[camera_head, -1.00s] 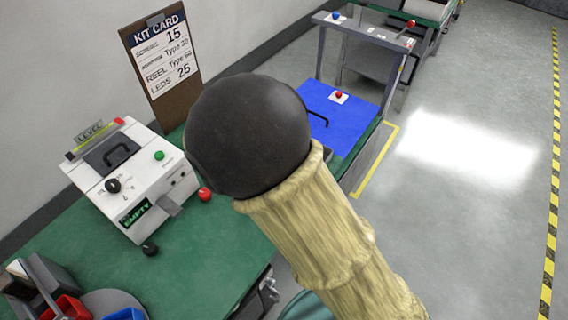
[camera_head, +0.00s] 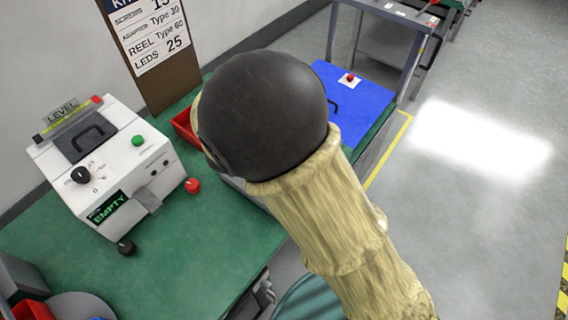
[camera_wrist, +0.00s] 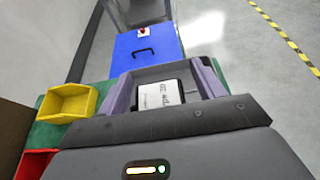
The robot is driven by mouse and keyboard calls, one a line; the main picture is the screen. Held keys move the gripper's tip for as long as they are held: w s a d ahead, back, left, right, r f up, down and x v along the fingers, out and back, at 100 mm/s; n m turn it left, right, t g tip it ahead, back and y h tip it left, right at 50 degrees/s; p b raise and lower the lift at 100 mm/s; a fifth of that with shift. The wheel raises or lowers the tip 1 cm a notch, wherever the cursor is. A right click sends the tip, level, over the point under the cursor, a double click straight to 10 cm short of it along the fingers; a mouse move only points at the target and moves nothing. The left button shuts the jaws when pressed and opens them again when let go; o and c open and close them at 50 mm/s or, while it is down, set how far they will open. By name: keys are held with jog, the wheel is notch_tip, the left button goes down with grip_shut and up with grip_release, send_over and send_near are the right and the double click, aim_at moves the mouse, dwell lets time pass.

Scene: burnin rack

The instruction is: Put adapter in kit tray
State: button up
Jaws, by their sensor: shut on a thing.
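In the wrist view, my gripper (camera_wrist: 164,76) has a finger on either side of a dark block with a white label, which looks like the adapter (camera_wrist: 159,94). The gripper is shut on it, and the label print is too small to read. A grey surface shows just behind the block; I cannot tell whether it is the kit tray. In the head view, my dark round arm joint and tan sleeve hide the gripper and the adapter. The kit card (camera_head: 150,33) stands at the back of the green bench and lists an adapter of Type 30.
A white machine (camera_head: 150,155) reading EMPTY stands on the green bench (camera_head: 185,245). A red bin (camera_head: 184,128) is partly behind my arm. The wrist view shows a yellow bin (camera_wrist: 68,101) and another red bin (camera_wrist: 38,162) at left. A blue panel (camera_head: 366,100) lies beyond.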

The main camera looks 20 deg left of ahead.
jog(key=shift+w+f+b, duration=0.2)
jog(key=shift+f+b, duration=0.15)
jog(key=shift+f, duration=0.4)
jog(key=shift+f, duration=3.1)
jog(key=shift+f, duration=1.9)
jog(key=shift+s, duration=0.1)
